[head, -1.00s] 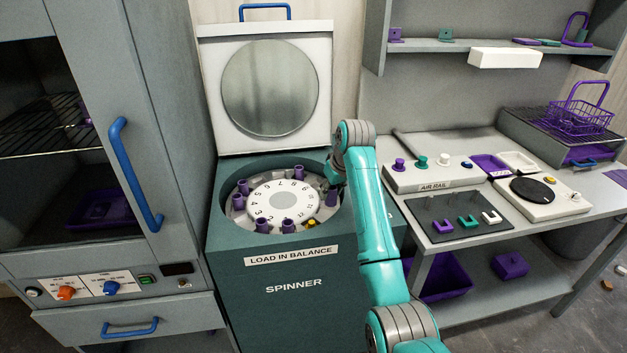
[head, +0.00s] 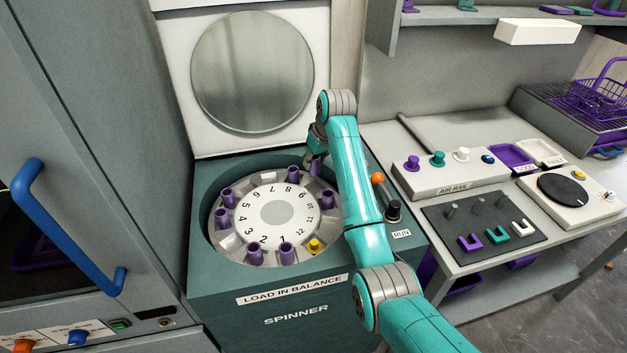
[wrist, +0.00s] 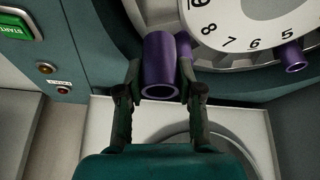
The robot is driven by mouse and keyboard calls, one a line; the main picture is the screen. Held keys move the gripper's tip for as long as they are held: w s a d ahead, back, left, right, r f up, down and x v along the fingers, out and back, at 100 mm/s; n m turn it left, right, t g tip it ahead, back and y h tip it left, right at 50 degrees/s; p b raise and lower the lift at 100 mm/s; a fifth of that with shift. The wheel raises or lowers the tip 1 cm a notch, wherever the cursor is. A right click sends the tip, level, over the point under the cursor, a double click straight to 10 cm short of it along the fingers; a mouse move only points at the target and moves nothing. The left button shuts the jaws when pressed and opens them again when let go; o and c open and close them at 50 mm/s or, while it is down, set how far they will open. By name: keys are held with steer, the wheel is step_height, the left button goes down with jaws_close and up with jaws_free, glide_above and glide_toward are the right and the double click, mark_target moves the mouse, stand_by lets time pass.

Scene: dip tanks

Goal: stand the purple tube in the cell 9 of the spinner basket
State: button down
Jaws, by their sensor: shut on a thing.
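My gripper (head: 316,150) is shut on the purple tube (wrist: 160,62), over the back right of the spinner basket (head: 211,230). In the head view the held tube (head: 315,168) is partly hidden by the fingers and stands roughly upright near number 9. In the wrist view its open end faces me between the fingertips (wrist: 160,88). I cannot tell whether its lower end is inside cell 9. Another purple tube stands close behind it in the wrist view (wrist: 184,48). The numbered white hub (head: 258,215) is in the middle of the basket.
Other purple tubes stand around the basket, with neighbours at the back (head: 293,174) and right (head: 327,199). A yellow-topped piece (head: 314,246) sits near 12. The raised lid (head: 253,75) is behind. An orange-knobbed lever (head: 378,178) stands right of the opening.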

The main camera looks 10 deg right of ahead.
step_height(320, 180, down, 8)
steer(key=shift+r, duration=0.2)
stand_by(0.3)
steer(key=c, duration=0.7)
jaws_free()
steer(key=shift+f, duration=0.1)
steer(key=shift+c, duration=0.2)
steer(key=v, duration=1.2)
steer(key=shift+s, duration=0.1)
